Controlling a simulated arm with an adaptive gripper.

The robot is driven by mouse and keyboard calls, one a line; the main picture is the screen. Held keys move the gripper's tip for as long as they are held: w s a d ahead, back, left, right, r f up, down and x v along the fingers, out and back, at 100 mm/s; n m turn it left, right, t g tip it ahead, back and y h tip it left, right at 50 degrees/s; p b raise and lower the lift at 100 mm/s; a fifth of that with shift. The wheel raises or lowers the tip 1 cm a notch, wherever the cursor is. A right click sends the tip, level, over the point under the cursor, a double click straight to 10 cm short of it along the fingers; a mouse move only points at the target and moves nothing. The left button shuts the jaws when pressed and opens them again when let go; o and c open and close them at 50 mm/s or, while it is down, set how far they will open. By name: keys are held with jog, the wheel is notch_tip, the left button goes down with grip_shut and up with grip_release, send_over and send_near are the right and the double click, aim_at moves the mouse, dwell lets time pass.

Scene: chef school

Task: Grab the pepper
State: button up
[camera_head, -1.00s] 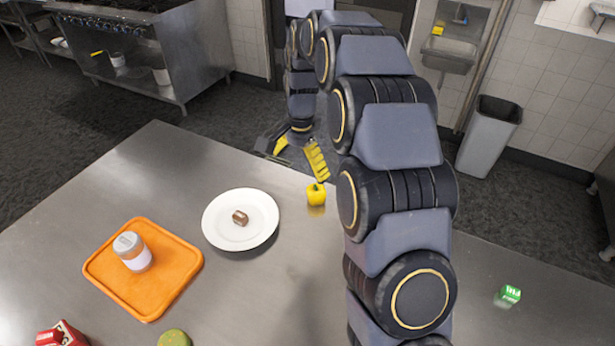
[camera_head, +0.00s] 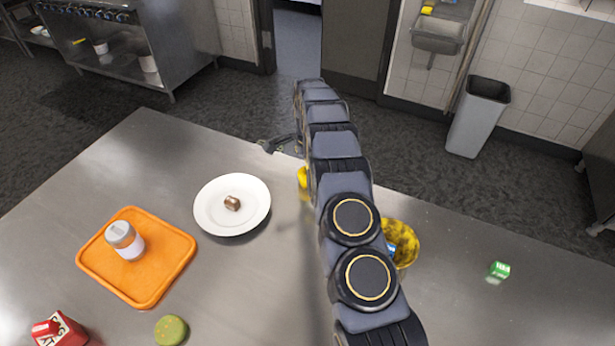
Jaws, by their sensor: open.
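The yellow pepper (camera_head: 302,178) stands near the far edge of the steel table, right of the white plate. My arm crosses in front of it and hides its right part. My gripper (camera_head: 278,145) is open, beyond the pepper and a little to its left at the table's far edge. Only a dark finger part of it shows; the rest is hidden behind my arm. I see nothing held in it, and a gap shows between that finger and the pepper.
A white plate (camera_head: 212,223) holds a small brown piece (camera_head: 232,203). An orange tray (camera_head: 150,285) carries a white jar (camera_head: 125,241). A yellow bowl (camera_head: 408,243), partly behind my arm, holds something blue. A green box (camera_head: 498,271), green round item (camera_head: 171,330) and red carton (camera_head: 62,331) lie apart.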

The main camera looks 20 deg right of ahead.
jog(key=f, duration=0.4)
jog(key=shift+w+d+f, duration=0.1)
jog(key=shift+d, duration=0.2)
jog(key=c, duration=1.2)
